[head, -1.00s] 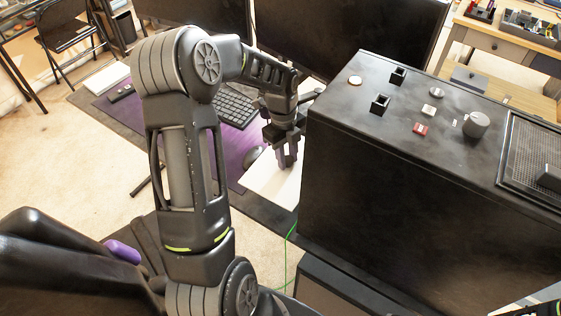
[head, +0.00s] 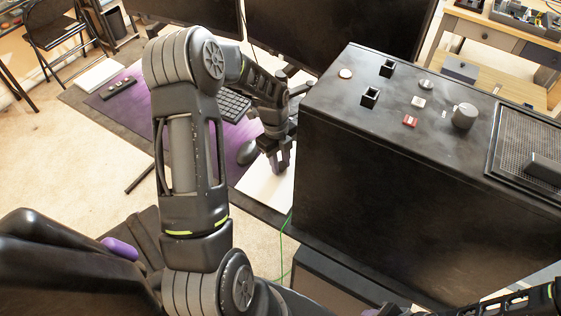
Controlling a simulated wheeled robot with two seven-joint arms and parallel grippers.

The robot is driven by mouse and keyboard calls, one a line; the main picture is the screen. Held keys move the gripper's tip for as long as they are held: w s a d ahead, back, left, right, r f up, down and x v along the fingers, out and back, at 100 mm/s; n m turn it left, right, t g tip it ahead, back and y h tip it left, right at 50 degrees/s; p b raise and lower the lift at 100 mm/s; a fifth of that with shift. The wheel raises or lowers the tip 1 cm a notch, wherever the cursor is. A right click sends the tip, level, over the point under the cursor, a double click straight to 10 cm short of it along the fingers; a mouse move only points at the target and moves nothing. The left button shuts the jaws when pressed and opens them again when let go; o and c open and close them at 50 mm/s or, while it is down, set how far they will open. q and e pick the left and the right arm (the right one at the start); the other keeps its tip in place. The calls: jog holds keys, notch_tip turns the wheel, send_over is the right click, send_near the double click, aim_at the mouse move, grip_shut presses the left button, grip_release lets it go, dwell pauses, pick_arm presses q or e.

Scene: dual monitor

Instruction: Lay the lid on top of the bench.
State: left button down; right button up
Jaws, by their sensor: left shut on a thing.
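My left gripper (head: 281,165) points down over the desk, beside the left side of the large black box. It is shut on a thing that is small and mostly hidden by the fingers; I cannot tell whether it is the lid. A flat white sheet or panel (head: 262,190) lies on the desk below the fingers. No bench stands out by name; the black box's flat top (head: 325,95) is the broad raised surface here. My right forearm (head: 500,303) shows at the bottom right edge, but its gripper is not visible.
The box top carries two small black open cubes (head: 370,97), a grey cylinder (head: 464,116), a red block (head: 410,121) and a mesh panel (head: 515,135). Two monitors (head: 340,35) stand behind. A keyboard (head: 234,105) and mouse (head: 247,152) lie left of the box.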

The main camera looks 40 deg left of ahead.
pick_arm(q)
jog(key=shift+f, duration=0.1)
jog(key=shift+f, duration=0.15)
jog(key=c, duration=1.1)
grip_release()
notch_tip(320, 180, up, 12)
jog(key=a+b, duration=0.1)
jog(key=shift+w+a+r, duration=0.15)
jog(key=shift+a+r, duration=0.1)
jog(key=shift+o, duration=0.3)
